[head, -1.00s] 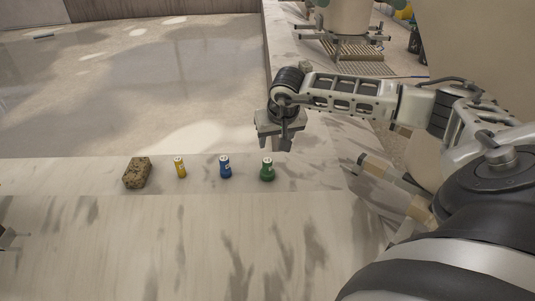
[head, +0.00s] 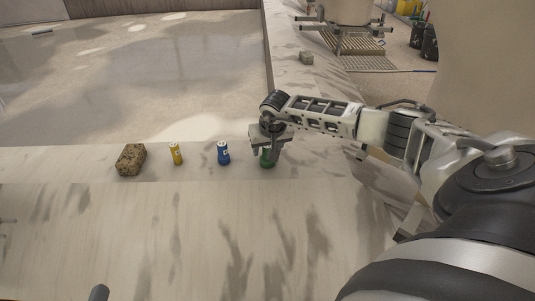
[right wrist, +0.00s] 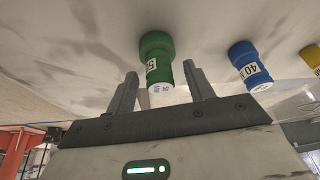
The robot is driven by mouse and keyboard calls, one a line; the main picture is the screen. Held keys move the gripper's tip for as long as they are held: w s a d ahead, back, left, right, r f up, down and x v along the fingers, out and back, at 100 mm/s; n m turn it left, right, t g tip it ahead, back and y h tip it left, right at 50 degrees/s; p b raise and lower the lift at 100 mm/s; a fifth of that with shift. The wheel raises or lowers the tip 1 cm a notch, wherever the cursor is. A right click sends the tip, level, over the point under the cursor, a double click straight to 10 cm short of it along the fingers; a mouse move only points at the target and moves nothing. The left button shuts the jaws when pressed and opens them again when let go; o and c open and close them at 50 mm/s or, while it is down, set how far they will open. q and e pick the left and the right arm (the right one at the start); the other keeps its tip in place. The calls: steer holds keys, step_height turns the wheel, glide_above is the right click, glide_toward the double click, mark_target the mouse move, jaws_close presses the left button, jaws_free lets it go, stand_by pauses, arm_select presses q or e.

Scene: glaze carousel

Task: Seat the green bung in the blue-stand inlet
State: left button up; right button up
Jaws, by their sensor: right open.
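The green bung (head: 267,160) stands upright on the pale stone ledge, at the right end of a row of bungs. My right gripper (head: 268,148) is over it and partly hides it in the head view. In the right wrist view the green bung (right wrist: 157,65), with a white label and pale end, shows between the two spread fingers (right wrist: 160,90). The gripper is open and has no grip on it. I see no blue stand or inlet.
A blue bung (head: 223,153) labelled 40 (right wrist: 248,68) stands just left of the green one. Further left are a yellow bung (head: 176,154) and a speckled brown block (head: 130,159). A small grey-green block (head: 306,57) lies farther back. The front ledge is clear.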

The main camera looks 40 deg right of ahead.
steer(key=shift+w+f, duration=0.1)
steer(key=shift+f, duration=0.15)
steer(key=c, duration=1.1)
steer(key=shift+r, duration=0.2)
